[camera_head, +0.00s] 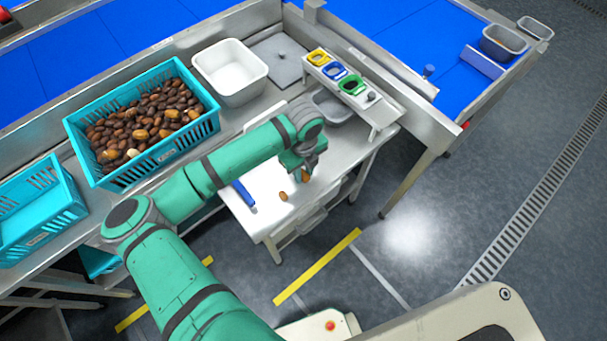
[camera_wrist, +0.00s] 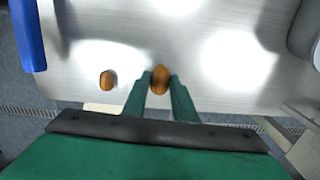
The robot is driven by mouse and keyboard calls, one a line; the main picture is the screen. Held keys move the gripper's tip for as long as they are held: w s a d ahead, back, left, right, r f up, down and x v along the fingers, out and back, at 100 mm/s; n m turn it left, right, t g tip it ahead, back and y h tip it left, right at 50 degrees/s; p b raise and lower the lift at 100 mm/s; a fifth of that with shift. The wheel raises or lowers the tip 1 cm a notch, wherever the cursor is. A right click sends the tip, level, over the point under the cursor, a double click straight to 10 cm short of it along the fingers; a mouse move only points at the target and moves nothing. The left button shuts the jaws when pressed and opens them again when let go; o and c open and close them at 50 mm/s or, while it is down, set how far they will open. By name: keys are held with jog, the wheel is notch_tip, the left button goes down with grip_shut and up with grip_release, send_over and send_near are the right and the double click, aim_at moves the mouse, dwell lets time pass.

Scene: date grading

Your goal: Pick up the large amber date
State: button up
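A large amber-brown date (camera_wrist: 159,79) stands out between the fingertips of my gripper (camera_wrist: 160,84) in the wrist view. The fingers flank it closely, with no clear gap on either side, and appear shut on it. In the head view, my gripper (camera_head: 304,168) is over the white work table, with this date (camera_head: 308,171) partly hidden at its tips. I cannot tell if the date touches the table. A second, smaller amber date (camera_wrist: 107,80) lies apart to the left in the wrist view; it also shows in the head view (camera_head: 283,196).
A blue bar-shaped object (camera_head: 244,195) lies at the table's left. A teal crate (camera_head: 136,178) of dates, a white tub (camera_head: 229,72) and a rack with yellow, blue and green rings (camera_head: 338,72) stand behind. The white table (camera_head: 262,222) is clear around the small date.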

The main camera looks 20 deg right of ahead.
jog(key=shift+r, duration=0.15)
jog(key=shift+r, duration=0.6)
jog(key=s+d+r, duration=0.2)
jog(key=s+r, duration=0.9)
jog(key=s, duration=0.2)
jog(key=shift+s+d+r, duration=0.15)
jog(key=shift+s+r, duration=0.1)
jog(key=shift+s, duration=0.1)
jog(key=shift+s+d, duration=0.1)
